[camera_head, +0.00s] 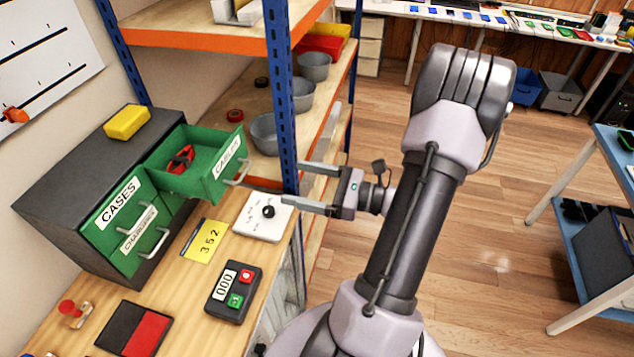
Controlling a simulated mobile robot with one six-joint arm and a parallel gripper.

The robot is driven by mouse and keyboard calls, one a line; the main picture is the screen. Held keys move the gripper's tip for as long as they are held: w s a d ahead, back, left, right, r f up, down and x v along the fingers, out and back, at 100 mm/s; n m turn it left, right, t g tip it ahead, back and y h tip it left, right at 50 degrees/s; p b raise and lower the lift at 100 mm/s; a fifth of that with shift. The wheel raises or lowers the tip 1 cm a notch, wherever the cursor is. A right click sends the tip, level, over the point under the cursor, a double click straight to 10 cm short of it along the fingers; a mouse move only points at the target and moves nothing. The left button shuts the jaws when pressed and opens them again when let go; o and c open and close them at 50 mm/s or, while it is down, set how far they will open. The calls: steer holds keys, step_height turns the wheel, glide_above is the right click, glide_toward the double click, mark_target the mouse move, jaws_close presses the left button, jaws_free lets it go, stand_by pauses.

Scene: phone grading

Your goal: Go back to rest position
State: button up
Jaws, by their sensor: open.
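My gripper (300,188) is at the centre of the view, at the end of my grey arm. Its two fingers point left and stand apart, with nothing seen between them. The upper finger is near the blue shelf post. The lower finger reaches to the right edge of a white plate with a black knob (263,216) on the wooden bench; I cannot tell if it touches. The green CABLES drawer (215,176) is pulled out to the left of my gripper, with a red and black item (181,160) inside.
The dark cabinet (70,185) also has closed CASES and CHARGERS drawers. A yellow 352 card (204,241), a counter box (233,292) and a black-red pad (133,330) lie on the bench (185,285). The orange-edged shelf (330,120) stands behind. Open wooden floor (490,230) lies right.

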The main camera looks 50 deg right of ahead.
steer(key=v, duration=0.4)
steer(key=shift+a, duration=0.1)
steer(key=w+a+n+g+y+b, duration=0.35)
steer(key=a+n+g, duration=1)
steer(key=a, duration=0.75)
steer(key=s+a+r+n+t+h+b, duration=0.2)
steer(key=s+a+r+n+h+b, duration=0.1)
steer(key=a+n+h, duration=0.4)
steer(key=s+a+n+b, duration=0.1)
steer(key=a+n+b, duration=0.1)
steer(key=n, duration=0.5)
steer(key=shift+s+a+h, duration=0.3)
steer(key=shift+a+h, duration=0.05)
steer(key=shift+a, duration=0.35)
